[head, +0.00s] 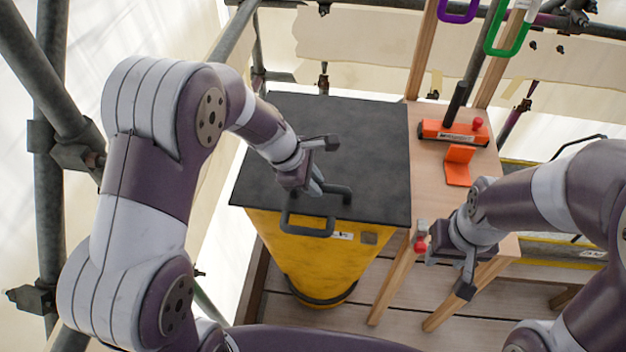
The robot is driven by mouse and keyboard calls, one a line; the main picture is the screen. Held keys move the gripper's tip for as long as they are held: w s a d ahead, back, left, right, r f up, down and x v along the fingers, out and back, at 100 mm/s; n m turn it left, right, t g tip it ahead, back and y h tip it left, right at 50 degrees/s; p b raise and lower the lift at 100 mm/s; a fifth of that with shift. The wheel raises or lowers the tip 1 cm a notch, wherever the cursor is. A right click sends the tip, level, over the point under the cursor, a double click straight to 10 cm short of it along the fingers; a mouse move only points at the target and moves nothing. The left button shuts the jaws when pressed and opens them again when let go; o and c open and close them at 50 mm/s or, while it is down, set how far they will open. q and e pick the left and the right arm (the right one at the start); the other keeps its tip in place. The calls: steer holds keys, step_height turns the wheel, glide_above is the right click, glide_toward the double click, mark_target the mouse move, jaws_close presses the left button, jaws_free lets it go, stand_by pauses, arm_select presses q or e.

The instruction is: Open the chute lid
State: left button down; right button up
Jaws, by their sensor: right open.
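The chute lid (365,130) is a flat dark grey panel lying shut across the top of the yellow chute (318,262). A dark loop handle (307,229) shows at the lid's front edge. My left gripper (333,167) is over the front half of the lid, just behind the handle. Its two dark fingers look spread apart, with nothing seen between them; whether they touch the lid I cannot tell. My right gripper (445,266) is open and empty, right of the chute, in front of the wooden bench.
The wooden bench (430,180) stands right of the chute. On it are an orange tool (453,134) with a dark handle and an orange bracket (459,165). A red knob (420,247) shows beside my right gripper. Purple and green loops (510,45) hang at the back. Grey scaffold poles stand left.

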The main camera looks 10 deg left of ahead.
arm_select(q)
steer(key=w+r+p, duration=0.5)
steer(key=r+p, duration=0.5)
steer(key=p, duration=0.1)
steer(key=w+r+p, duration=0.5)
steer(key=r+p, duration=0.5)
steer(key=p, duration=0.1)
steer(key=shift+w+r, duration=0.3)
steer(key=shift+r, duration=0.1)
steer(key=c, duration=1.3)
jaws_free()
steer(key=shift+o, duration=1.4)
steer(key=shift+w+f, duration=0.2)
steer(key=shift+w+d, duration=0.1)
steer(key=shift+w, duration=0.2)
steer(key=shift+s, duration=0.15)
